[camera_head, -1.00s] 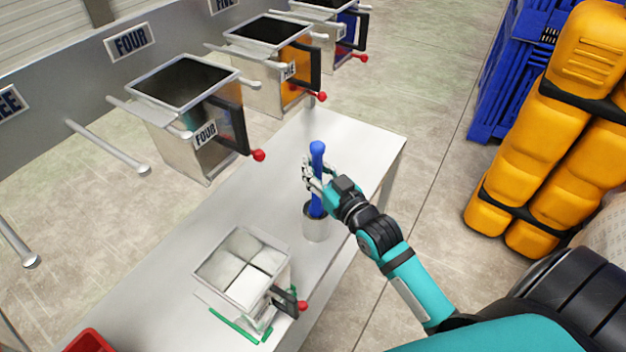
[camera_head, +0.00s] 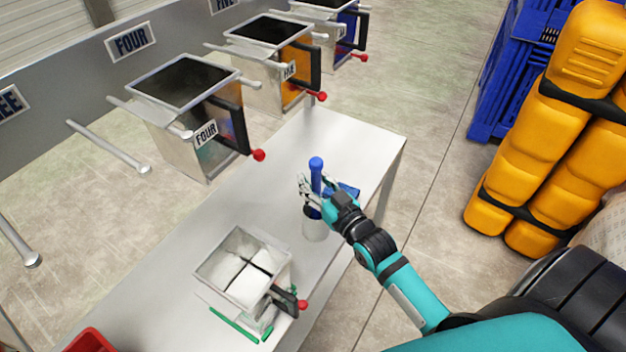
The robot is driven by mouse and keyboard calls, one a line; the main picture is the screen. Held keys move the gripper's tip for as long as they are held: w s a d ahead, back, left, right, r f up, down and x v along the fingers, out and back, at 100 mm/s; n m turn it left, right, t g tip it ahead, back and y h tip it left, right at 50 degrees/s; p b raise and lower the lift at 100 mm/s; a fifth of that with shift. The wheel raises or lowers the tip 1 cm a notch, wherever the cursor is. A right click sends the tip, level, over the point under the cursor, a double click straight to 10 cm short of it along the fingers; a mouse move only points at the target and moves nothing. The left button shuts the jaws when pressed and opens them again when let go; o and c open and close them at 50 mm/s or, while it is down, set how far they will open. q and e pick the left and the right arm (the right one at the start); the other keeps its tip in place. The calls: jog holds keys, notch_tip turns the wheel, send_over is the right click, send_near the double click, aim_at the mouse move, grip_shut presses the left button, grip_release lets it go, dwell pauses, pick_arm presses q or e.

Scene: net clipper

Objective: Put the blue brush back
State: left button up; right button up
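My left gripper is not in view.
The white table (camera_head: 368,140) has free room behind the cup. An open metal box (camera_head: 222,262) with a red-knobbed handle stands in front left. A blue item (camera_head: 348,190) shows beside my gripper. Labelled bins, including bin FOUR (camera_head: 180,140), hang along the back rail.

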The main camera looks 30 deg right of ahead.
jog(key=shift+r, duration=0.1)
jog(key=shift+s, duration=0.25)
jog(key=s+d+b, duration=0.1)
jog(key=s+b, duration=0.1)
jog(key=s, duration=0.9)
jog(key=shift+s+r, duration=0.15)
jog(key=shift+s, duration=0.1)
jog(key=shift+d, duration=0.1)
